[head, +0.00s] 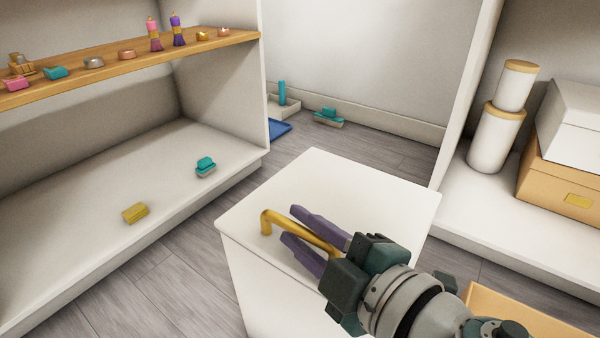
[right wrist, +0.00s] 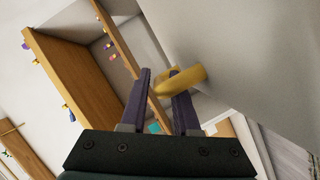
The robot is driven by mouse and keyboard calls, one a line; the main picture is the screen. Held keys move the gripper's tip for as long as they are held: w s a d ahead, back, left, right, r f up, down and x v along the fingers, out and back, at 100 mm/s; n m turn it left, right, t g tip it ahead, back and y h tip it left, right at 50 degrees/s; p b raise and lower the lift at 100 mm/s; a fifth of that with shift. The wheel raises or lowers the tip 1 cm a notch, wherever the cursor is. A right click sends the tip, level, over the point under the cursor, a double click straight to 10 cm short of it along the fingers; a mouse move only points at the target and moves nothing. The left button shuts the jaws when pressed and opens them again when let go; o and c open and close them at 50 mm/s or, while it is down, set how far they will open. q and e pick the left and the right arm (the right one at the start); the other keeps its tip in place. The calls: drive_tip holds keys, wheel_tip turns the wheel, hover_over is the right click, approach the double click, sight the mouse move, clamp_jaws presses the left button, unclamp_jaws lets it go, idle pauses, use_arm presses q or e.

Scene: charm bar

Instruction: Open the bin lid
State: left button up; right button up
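The bin is a white box (head: 245,272) in the middle of the head view, and its flat white lid (head: 330,180) lies closed on top. A gold bar handle (head: 266,222) with a bent end stands on the lid; it also shows in the right wrist view (right wrist: 190,79). My right gripper (head: 290,222) is at the handle, with its purple fingers apart on either side of the bar. In the right wrist view the fingers (right wrist: 160,84) have a gap, and the handle lies close to the right finger. My left gripper is out of view.
A white shelf unit with a wooden shelf (head: 130,62) holding small charms stands at left. A yellow block (head: 136,213) and a teal-topped piece (head: 206,168) lie on its lower board. Canisters (head: 493,140) and boxes (head: 570,185) stand at right. A blue tray (head: 277,129) lies behind.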

drive_tip(key=shift+c, duration=0.2)
clamp_jaws()
idle(1.3)
